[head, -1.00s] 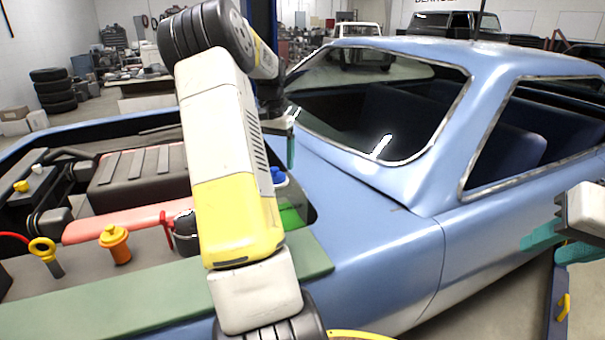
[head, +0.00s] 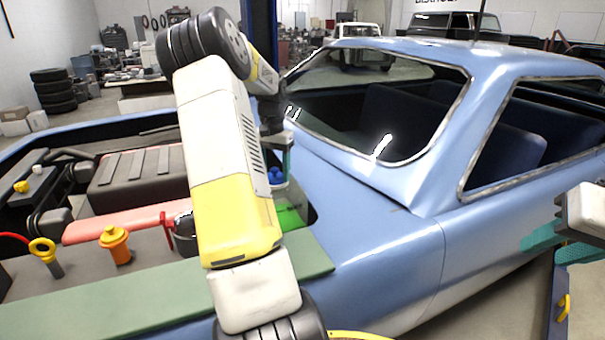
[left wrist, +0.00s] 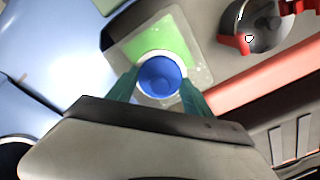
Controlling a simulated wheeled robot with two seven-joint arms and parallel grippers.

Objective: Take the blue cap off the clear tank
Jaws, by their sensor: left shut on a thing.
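The blue cap (left wrist: 160,77) sits on the clear tank (left wrist: 193,38), which holds green fluid, in the left wrist view. The cap also shows small in the head view (head: 276,174), above the green of the tank (head: 290,216). My left gripper (left wrist: 158,82) has its teal fingers on both sides of the cap and is shut on it. In the head view my left arm hides much of the tank and part of the left gripper (head: 278,165).
The tank stands in the open engine bay of a blue car (head: 370,240). A black pot with a red handle (head: 184,231), an orange filler (head: 115,246) and a yellow ring dipstick (head: 42,248) are nearby. A green mat (head: 130,295) covers the front fender.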

